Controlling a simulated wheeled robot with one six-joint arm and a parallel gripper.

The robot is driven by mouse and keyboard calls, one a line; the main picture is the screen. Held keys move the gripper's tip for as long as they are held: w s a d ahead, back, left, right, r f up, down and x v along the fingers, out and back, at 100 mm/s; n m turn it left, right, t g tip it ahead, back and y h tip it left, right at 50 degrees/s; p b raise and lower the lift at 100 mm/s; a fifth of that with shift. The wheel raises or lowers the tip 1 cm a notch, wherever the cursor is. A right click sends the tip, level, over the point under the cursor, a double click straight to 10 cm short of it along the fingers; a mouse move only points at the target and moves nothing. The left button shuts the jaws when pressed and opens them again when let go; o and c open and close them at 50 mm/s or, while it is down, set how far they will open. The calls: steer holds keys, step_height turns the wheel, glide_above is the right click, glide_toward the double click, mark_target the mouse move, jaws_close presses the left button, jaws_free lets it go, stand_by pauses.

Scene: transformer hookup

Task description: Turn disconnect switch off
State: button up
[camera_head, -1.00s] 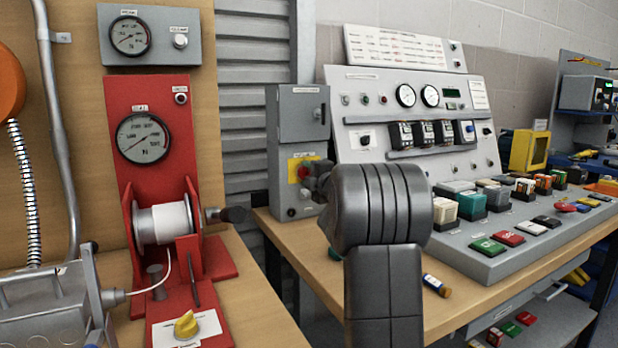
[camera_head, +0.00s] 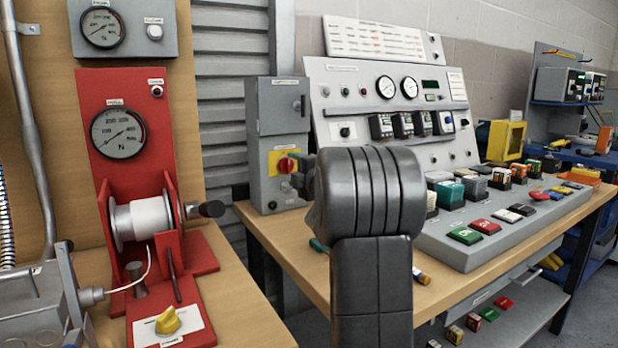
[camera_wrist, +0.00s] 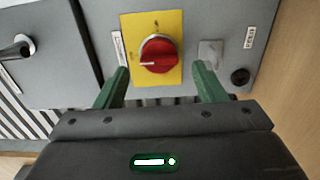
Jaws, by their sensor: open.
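The disconnect switch is a red rotary knob (camera_wrist: 158,54) on a yellow plate (camera_wrist: 133,24), on the front of a grey box. In the head view the red knob (camera_head: 287,164) and the grey box (camera_head: 277,112) stand at the back left corner of the right bench, partly hidden by my arm. In the wrist view my gripper (camera_wrist: 158,80) is open, with its two green fingers apart, one below each side of the knob. Nothing is between the fingers except the view of the plate. Whether they touch the box face cannot be told.
The sloped control panel (camera_head: 340,85) stands right of the box. A red winch stand (camera_head: 120,95) is on the left bench.

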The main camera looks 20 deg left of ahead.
mark_target(289, 166)
steer(key=p+v, duration=0.1)
steer(key=v, duration=0.9)
steer(key=b+x, duration=0.1)
steer(key=x, duration=1.2)
steer(key=shift+w+a, duration=0.15)
steer(key=shift+a, duration=0.1)
steer(key=shift+d, duration=0.1)
